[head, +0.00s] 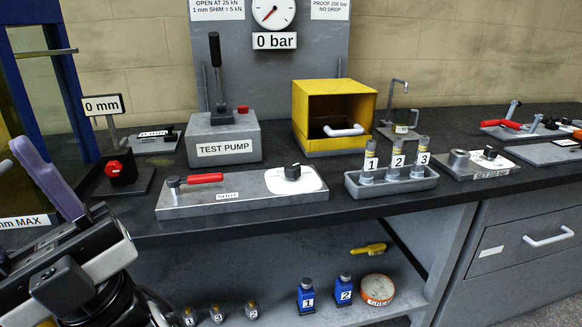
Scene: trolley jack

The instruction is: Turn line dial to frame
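A black dial (292,172) sits on a white round-ended plate on the right part of a grey manifold block (250,202) at the bench's front edge. It appears to be the line dial; its markings are too small to read. A lever with a red grip (204,179) is on the left of the same block. My gripper (22,160) is at the lower left, well left of the dial and apart from it. One purple finger shows clearly. The other is mostly cut off or hidden, so the opening between them cannot be judged. The blue and yellow press frame (63,75) stands at far left.
Behind the block stand the test pump (222,140) and a yellow box (335,115). A grey tray (392,184) of numbered cylinders is to the right. The gauge (273,12) reads 0 bar. A red knob (113,168) stands between my gripper and the block.

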